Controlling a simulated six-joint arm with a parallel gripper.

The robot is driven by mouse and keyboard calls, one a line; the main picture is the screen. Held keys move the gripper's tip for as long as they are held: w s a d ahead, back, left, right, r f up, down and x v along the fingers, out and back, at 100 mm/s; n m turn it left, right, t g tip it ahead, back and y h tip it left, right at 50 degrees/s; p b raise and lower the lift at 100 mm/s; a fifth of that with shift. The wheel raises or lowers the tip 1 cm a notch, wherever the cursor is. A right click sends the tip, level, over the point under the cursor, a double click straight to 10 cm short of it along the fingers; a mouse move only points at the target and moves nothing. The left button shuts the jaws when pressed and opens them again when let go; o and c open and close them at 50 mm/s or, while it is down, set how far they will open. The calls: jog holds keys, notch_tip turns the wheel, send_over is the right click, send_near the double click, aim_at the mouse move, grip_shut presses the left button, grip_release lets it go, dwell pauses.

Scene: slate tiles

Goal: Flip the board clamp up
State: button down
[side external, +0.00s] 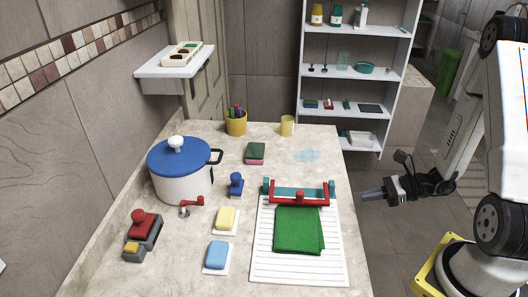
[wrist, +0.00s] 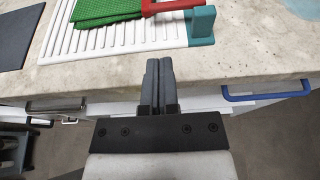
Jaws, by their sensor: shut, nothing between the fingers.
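A teal strip (side external: 299,193) with upright ends sits just behind the bar. A folded green cloth (side external: 298,230) lies on the board, with its upper edge at the bar. In the wrist view, part of the red bar (wrist: 170,6) and a teal end block (wrist: 201,25) show at the top. My gripper (side external: 368,196) is shut and empty, off the counter's right edge, apart from the clamp.
A blue-lidded pot (side external: 180,185), a blue stamp-like object (side external: 236,184), a yellow sponge (side external: 226,217) and a blue sponge (side external: 217,255) stand left of the board. A blue handle (wrist: 265,93) is on the counter front.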

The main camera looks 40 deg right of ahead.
aim_at(332, 208)
jog(key=shift+x, duration=4.7)
